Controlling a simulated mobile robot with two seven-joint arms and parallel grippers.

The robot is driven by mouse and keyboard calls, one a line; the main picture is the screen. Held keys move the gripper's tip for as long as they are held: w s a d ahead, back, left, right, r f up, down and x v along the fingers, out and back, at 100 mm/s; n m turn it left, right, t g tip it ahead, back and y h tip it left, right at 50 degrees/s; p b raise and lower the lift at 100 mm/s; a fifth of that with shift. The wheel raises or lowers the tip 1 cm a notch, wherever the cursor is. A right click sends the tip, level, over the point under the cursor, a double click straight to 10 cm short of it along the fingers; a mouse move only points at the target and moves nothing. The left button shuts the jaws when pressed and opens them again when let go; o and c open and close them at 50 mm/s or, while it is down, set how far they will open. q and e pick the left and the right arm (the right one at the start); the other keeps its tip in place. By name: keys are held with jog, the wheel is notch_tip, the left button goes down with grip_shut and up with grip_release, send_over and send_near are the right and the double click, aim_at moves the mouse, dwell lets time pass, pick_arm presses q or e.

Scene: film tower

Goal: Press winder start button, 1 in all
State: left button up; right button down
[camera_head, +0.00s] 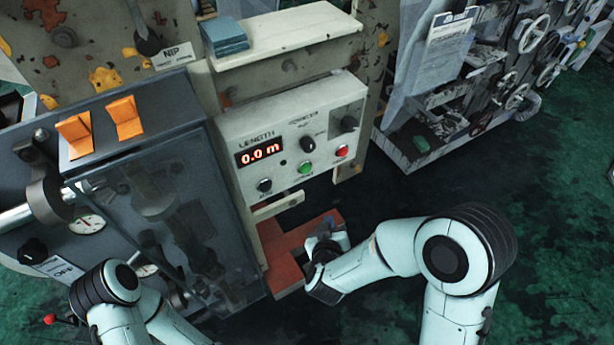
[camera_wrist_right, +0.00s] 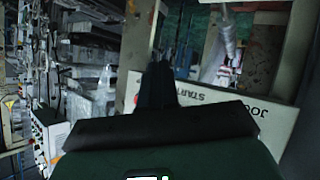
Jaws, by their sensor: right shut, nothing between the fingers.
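The winder's pale control panel (camera_head: 240,130) has a red LENGTH display (camera_head: 260,152) reading 0.0 m. A green button (camera_head: 305,167) sits low on the panel, with a red button (camera_head: 341,151) to its right; the small labels are unreadable here. My right gripper (camera_head: 325,228) is shut and empty, below and in front of the panel, apart from the buttons in the picture. In the right wrist view its dark fingers (camera_wrist_right: 156,85) partly cover the panel, where START and JOG lettering shows upside down; the green button is not visible there. My left gripper is out of view.
Black knobs (camera_head: 308,143) sit beside the buttons. A reddish block (camera_head: 285,272) lies under the panel near my right gripper. A grey glazed cabinet (camera_head: 150,200) stands left. A shelf (camera_head: 290,35) with blue pads is above. Dark floor is open to the right.

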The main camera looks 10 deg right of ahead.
aim_at(306, 169)
notch_tip(306, 169, up, 8)
jog(key=t+h, duration=0.1)
jog(key=h, duration=0.1)
jog(key=shift+s+t+b, duration=0.25)
jog(key=shift+t+b, duration=0.05)
jog(key=shift+b, duration=0.15)
jog(key=shift+f, duration=0.1)
jog(key=w+a, duration=0.2)
jog(key=w, duration=0.6)
jog(key=shift+w+a, duration=0.15)
jog(key=shift+a, duration=0.25)
dwell(1.3)
jog(key=shift+w+a+p, duration=0.15)
jog(key=shift+w+p, duration=0.3)
jog(key=shift+p, duration=0.15)
